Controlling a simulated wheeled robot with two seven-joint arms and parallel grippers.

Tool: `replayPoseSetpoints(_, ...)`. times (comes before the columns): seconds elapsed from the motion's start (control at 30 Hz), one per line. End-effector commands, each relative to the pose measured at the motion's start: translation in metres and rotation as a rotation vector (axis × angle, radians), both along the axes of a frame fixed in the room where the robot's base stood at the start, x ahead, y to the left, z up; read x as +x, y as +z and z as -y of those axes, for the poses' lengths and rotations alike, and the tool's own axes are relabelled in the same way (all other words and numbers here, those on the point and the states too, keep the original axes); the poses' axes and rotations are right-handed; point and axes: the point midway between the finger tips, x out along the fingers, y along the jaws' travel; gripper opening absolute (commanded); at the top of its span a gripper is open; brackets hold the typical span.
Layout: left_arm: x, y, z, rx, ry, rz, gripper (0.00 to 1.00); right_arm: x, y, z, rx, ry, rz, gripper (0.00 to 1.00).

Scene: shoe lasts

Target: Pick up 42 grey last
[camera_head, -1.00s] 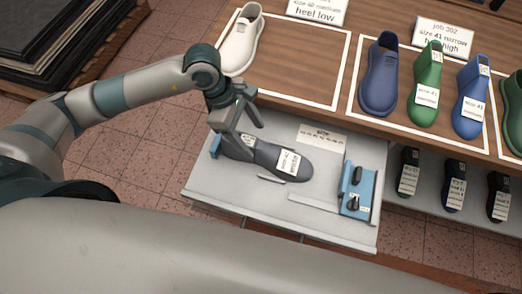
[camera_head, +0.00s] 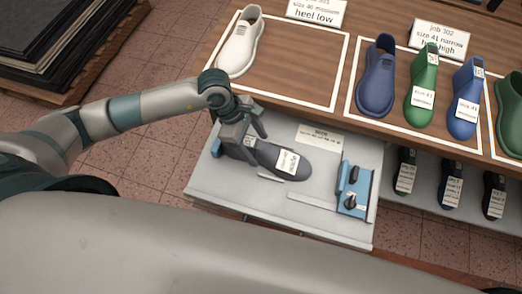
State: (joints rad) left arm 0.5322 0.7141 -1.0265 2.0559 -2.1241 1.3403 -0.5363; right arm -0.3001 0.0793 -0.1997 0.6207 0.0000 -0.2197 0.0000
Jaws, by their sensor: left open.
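A dark grey last (camera_head: 296,162) with a white label lies on its side or sole on the pale grey pull-out tray (camera_head: 225,190), toe to the right. The label's print is too small to read surely. My left gripper (camera_head: 243,143) is open at the last's heel end, fingers pointing down. Its fingers partly hide the heel, and I cannot tell whether they touch it. My right gripper is out of view.
A blue sizing device (camera_head: 354,189) sits at the tray's right, with a small sign (camera_head: 319,137) behind. A white shoe last (camera_head: 241,42), a blue last (camera_head: 377,77) and a green last (camera_head: 423,88) stand on the wooden table. Dark lasts stand on the shelf below.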

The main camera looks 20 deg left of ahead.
Motion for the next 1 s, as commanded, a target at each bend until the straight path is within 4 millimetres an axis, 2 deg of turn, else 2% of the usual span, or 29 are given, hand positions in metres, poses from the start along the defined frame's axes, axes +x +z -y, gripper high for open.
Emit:
replayPoseSetpoints(0.2, 0.000, 0.000, 0.000, 0.000, 0.000, 0.000, 0.65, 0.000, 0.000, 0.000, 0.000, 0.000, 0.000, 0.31)
replayPoseSetpoints(0.43, 0.000, 0.001, 0.000, 0.000, 0.000, 0.000, 0.10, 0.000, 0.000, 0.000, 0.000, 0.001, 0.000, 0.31)
replayPoseSetpoints(0.47, 0.000, 0.001, 0.000, 0.000, 0.000, 0.000, 0.02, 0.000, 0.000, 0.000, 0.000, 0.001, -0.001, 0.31)
replayPoseSetpoints(0.5, 0.001, 0.002, 0.000, -0.002, 0.000, 0.002, 0.00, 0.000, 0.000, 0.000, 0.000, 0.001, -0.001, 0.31)
replayPoseSetpoints(0.77, 0.001, 0.002, 0.000, -0.002, 0.000, 0.002, 0.00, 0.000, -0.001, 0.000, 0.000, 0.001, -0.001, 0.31)
replayPoseSetpoints(1.0, 0.002, 0.014, 0.000, -0.002, -0.001, 0.006, 0.00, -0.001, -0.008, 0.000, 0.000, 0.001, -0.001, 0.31)
